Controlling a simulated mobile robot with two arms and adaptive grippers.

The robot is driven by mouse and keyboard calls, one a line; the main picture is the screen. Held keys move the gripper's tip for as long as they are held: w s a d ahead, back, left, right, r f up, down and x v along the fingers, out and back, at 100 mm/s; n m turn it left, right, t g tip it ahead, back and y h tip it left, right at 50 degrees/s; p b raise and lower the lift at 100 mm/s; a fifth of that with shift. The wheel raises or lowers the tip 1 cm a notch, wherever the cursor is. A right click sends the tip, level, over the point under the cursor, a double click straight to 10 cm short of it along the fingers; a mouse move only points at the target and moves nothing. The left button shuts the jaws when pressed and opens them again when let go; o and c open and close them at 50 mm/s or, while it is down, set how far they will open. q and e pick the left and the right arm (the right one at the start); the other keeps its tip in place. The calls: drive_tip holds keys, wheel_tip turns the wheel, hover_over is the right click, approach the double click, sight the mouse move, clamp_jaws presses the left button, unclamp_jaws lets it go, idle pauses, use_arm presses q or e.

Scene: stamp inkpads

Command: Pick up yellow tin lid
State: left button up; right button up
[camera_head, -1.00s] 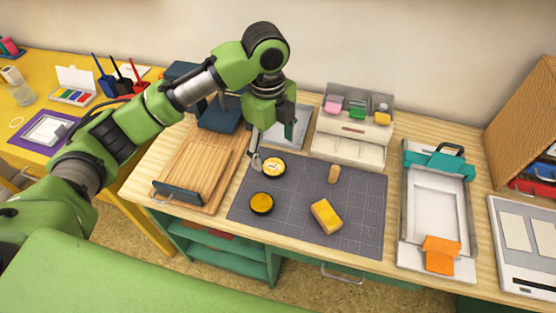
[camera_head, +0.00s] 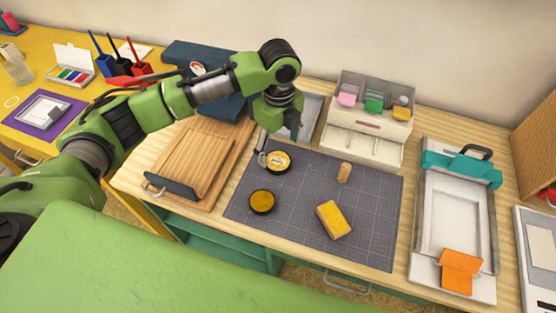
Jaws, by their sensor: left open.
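A round yellow tin lid with a pale label and dark rim (camera_head: 279,161) lies on the grey gridded mat (camera_head: 305,215), near its back left. A second round dark tin with a plain yellow-orange pad (camera_head: 262,201) lies in front of it. My left gripper (camera_head: 263,157) points down at the left edge of the labelled lid. It is open and holds nothing. Its fingers look narrow from here, and I cannot tell whether they touch the lid. My right gripper is not in view.
A yellow block (camera_head: 333,219) and a small wooden cylinder (camera_head: 344,172) sit on the mat's right. A wooden board (camera_head: 200,160) stands left of the mat, a white drawer box (camera_head: 365,138) behind, and a teal-clamped frame (camera_head: 455,215) right.

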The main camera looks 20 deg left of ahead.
sight(278, 160)
use_arm(q)
wheel_tip(278, 160, down, 4)
drive_tip(key=shift+s+a, duration=0.1)
drive_tip(key=shift+a, duration=0.05)
drive_tip(key=shift+f, duration=0.45)
drive_tip(key=c, duration=1)
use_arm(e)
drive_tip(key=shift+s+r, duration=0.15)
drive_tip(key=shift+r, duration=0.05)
